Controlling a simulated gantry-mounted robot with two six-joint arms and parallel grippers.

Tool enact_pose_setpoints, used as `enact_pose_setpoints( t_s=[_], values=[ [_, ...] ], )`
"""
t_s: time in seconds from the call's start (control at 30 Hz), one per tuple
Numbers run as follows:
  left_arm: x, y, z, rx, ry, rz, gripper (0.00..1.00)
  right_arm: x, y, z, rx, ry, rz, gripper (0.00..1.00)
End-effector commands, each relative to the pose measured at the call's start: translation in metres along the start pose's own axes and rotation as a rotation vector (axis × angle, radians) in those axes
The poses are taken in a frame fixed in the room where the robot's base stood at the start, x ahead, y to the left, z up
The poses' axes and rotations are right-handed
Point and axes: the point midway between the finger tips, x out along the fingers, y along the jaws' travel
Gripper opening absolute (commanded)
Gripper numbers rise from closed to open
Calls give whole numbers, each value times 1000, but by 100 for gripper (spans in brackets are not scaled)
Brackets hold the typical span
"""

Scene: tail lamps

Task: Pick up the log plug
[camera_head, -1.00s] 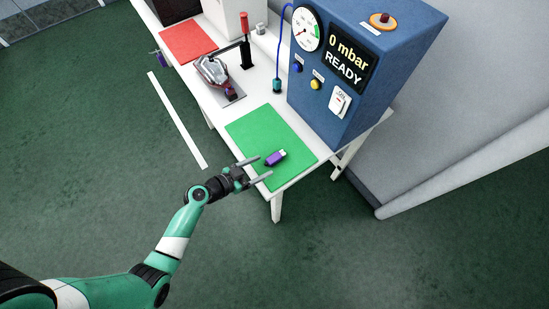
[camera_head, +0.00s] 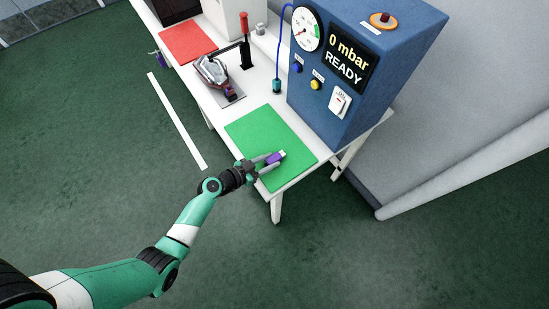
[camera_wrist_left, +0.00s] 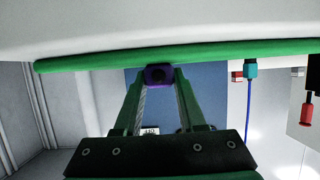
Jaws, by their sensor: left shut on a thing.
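The log plug (camera_head: 274,158) is a small purple block with a white end. It is at the green mat (camera_head: 252,128) on the near end of the white table. My left gripper (camera_head: 271,159) reaches in from the left, and its two fingers are shut on the plug's sides. In the left wrist view the purple end of the plug (camera_wrist_left: 158,75) sits between the fingertips, close to the green mat's edge (camera_wrist_left: 220,54). I cannot tell whether the plug still touches the mat. My right gripper is not in view.
A blue cabinet (camera_head: 328,112) with a gauge and a "0 mbar READY" display stands right of the mat. A blue hose with a teal fitting (camera_head: 277,87) hangs beside it. A clamp fixture holding a lamp (camera_head: 211,70) and a red mat (camera_head: 187,42) lie farther back.

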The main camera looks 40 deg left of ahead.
Motion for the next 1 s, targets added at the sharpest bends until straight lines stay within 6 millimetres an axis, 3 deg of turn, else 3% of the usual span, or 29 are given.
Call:
enact_pose_setpoints(
  t_s=[0.33,0.5,0.77,1.0],
  values=[
    [-2,0,-6,0,1,0,0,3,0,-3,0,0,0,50],
    [-13,0,-32,3,3,0,0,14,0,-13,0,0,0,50],
    [-77,39,-81,1,0,2,0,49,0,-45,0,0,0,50],
    [-126,83,-81,1,-2,4,0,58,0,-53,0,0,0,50]
  ],
)
